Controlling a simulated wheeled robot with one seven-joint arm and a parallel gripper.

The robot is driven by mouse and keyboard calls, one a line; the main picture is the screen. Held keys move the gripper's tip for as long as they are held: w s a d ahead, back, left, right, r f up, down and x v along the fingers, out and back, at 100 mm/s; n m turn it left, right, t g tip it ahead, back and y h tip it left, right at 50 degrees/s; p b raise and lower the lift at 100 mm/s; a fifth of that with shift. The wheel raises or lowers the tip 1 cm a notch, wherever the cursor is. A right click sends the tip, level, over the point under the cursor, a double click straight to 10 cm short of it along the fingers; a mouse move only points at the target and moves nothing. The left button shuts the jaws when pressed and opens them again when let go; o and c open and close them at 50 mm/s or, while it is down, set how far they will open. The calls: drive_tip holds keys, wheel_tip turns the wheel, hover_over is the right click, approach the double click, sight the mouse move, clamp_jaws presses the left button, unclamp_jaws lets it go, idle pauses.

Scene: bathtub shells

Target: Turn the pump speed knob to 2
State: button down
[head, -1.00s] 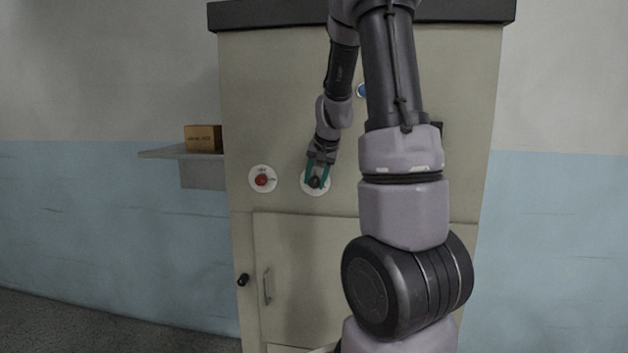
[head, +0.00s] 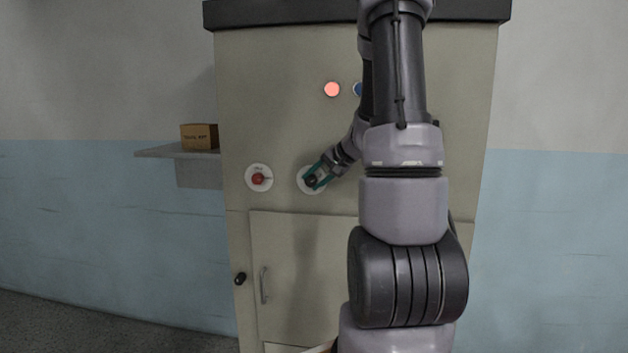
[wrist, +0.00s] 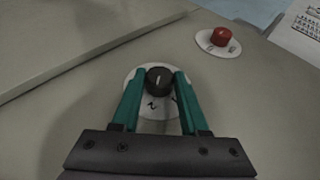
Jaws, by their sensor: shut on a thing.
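A black knob (wrist: 158,81) sits on a round white dial plate (wrist: 151,110) on the beige cabinet front. In the wrist view a light pointer line shows on the knob's face, and a mark that looks like a 2 shows on the plate below it. My gripper (wrist: 159,78) has its teal fingers on both sides of the knob, shut on it. In the head view my gripper (head: 311,178) reaches the dial plate (head: 303,187) from the upper right, and its fingers cover much of the knob (head: 311,181).
A red knob (head: 258,179) on its own white plate is to the left. A lit red lamp (head: 332,89) and a partly hidden blue button (head: 357,89) are above. A shelf with a box (head: 199,136) is beside the cabinet. A door handle (head: 264,285) is below.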

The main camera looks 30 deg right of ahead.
drive_tip(key=shift+f, duration=0.1)
idle(0.3)
drive_tip(key=shift+c, duration=2.1)
unclamp_jaws()
drive_tip(key=shift+s+d+r, duration=0.1)
drive_tip(key=shift+s+r, duration=0.1)
drive_tip(key=shift+r, duration=0.1)
drive_tip(key=v, duration=1)
drive_tip(key=shift+s, duration=0.1)
